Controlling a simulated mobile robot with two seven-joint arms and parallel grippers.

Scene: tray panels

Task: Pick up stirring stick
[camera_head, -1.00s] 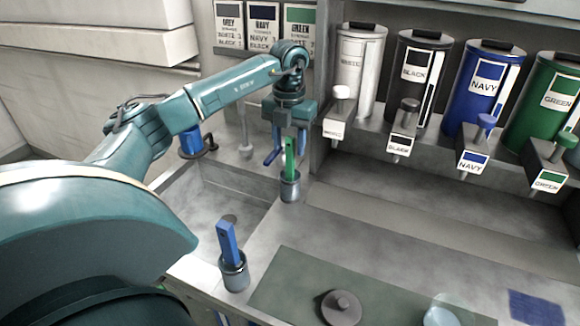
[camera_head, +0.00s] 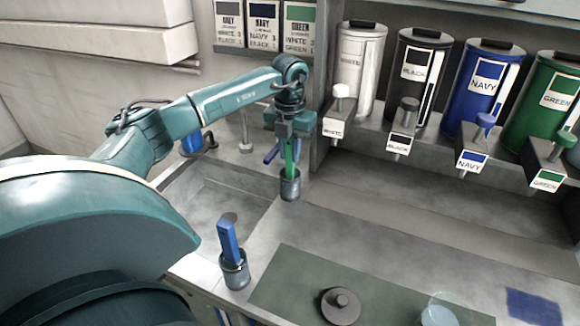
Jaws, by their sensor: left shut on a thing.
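A green stirring stick (camera_head: 289,158) stands upright in a small metal cup (camera_head: 290,187) by the right edge of the sink. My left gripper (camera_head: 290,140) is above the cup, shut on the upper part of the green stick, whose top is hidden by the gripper. The stick's lower end is hidden inside the cup. A second, blue stick (camera_head: 227,241) leans in another metal cup (camera_head: 234,271) at the front of the counter. My right gripper is not in view.
White (camera_head: 356,70), black (camera_head: 422,75), navy (camera_head: 482,88) and green (camera_head: 546,105) dispensers stand on a shelf to the right, with taps in front. A sink (camera_head: 225,205) lies left of the cup. A mat (camera_head: 290,285), a dark lid (camera_head: 341,303) and a blue cloth (camera_head: 533,307) lie in front.

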